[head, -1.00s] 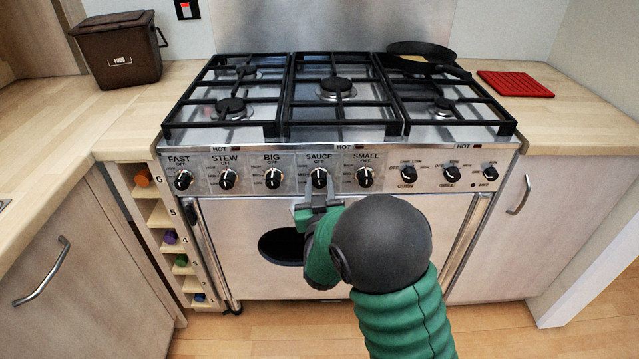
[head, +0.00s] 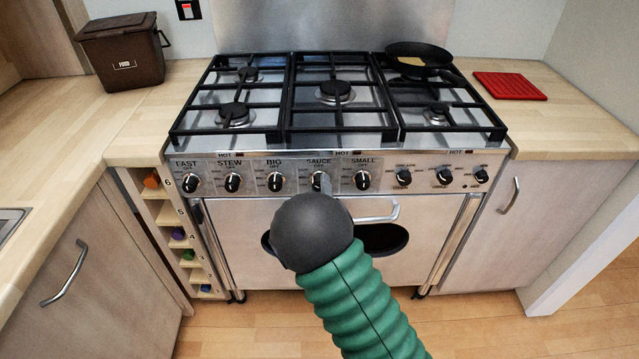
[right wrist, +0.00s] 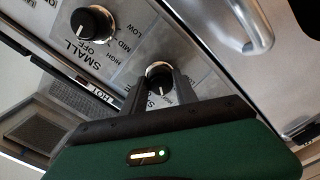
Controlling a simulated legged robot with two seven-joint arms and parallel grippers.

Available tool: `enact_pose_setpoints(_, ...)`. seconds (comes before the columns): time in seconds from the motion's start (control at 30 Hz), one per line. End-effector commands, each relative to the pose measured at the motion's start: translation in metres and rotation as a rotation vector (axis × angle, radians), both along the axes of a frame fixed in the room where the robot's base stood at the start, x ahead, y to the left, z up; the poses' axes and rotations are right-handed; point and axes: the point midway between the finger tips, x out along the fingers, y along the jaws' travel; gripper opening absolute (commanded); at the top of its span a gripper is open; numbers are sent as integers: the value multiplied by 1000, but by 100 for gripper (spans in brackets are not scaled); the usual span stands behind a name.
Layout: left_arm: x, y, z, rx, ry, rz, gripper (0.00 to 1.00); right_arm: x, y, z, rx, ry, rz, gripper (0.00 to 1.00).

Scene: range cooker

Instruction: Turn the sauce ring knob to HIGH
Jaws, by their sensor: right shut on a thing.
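The sauce knob (head: 317,184) is a black knob with a white mark on the cooker's front panel, under the SAUCE label. In the head view it is partly covered by my right gripper (head: 325,186), most of which is hidden behind my round dark wrist. In the right wrist view, the two fingers of my right gripper (right wrist: 160,88) are shut on the sauce knob (right wrist: 159,73), one on each side. Its white mark points down in that tilted picture. The fingers hide much of its scale, so I cannot read the exact setting. My left gripper is not in view.
The small knob (head: 363,180) and the big knob (head: 275,181) sit close on either side. The oven door handle (head: 378,215) sticks out just below. A frying pan (head: 418,57) stands on the back right burner. A red mat (head: 510,86) lies on the right counter.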

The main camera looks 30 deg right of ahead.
Motion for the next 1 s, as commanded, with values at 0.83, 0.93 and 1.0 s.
enact_pose_setpoints(0.83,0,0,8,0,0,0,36,-1,2,-5,-78,61,3,45)
enact_pose_setpoints(0.93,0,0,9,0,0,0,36,-1,1,-4,-79,58,2,56)
enact_pose_setpoints(1.0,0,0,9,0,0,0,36,-1,1,-3,-80,56,2,56)
